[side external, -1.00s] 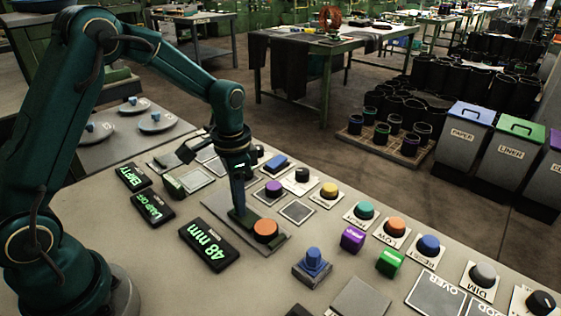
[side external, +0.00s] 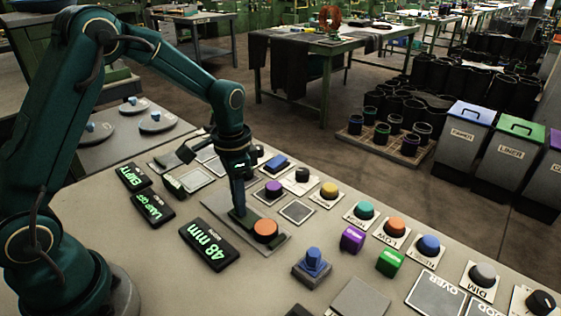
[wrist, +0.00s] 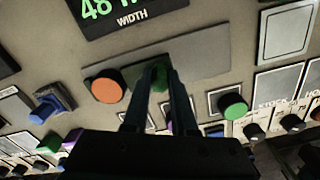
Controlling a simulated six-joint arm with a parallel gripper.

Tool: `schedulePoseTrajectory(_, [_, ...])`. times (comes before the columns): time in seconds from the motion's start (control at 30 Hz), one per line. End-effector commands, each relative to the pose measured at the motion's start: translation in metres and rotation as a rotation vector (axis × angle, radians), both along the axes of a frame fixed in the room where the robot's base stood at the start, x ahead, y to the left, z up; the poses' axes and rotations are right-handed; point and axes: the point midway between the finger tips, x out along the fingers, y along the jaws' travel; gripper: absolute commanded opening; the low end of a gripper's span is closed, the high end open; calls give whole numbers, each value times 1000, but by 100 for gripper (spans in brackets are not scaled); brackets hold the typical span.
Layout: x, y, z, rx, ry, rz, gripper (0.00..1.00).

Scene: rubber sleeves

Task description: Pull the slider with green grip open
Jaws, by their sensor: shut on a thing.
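The green grip (wrist: 160,79) of the slider shows between my fingertips in the wrist view, partly covered by them. My gripper (wrist: 156,82) is shut on it, one finger on each side. In the side view my gripper (side external: 239,208) points down over the grey slider plate (side external: 281,238), and the grip is mostly hidden there. An orange round knob (side external: 265,230) sits on the same plate, close beside my fingers. The width display (side external: 208,244) beside the plate reads 48 mm.
A blue knob block (side external: 312,262), a purple block (side external: 352,238) and a green block (side external: 390,262) stand to the right. A purple button (side external: 273,188) and a yellow button (side external: 329,189) are behind the plate. Other displays (side external: 153,209) lie left.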

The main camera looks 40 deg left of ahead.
Motion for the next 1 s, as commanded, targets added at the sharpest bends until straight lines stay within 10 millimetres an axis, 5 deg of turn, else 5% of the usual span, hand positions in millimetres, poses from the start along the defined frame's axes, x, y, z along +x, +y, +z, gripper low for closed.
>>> schedulePoseTrajectory(0.47, [0, 1, 1, -1, 0, 1, 0])
schedulePoseTrajectory(0.7, [0, 26, 1, -1, 0, 5, 0])
schedulePoseTrajectory(0.97, [0, 30, 1, 5, -1, 0, 0])
schedulePoseTrajectory(1.0, [0, 30, 1, 5, -1, 0, 29])
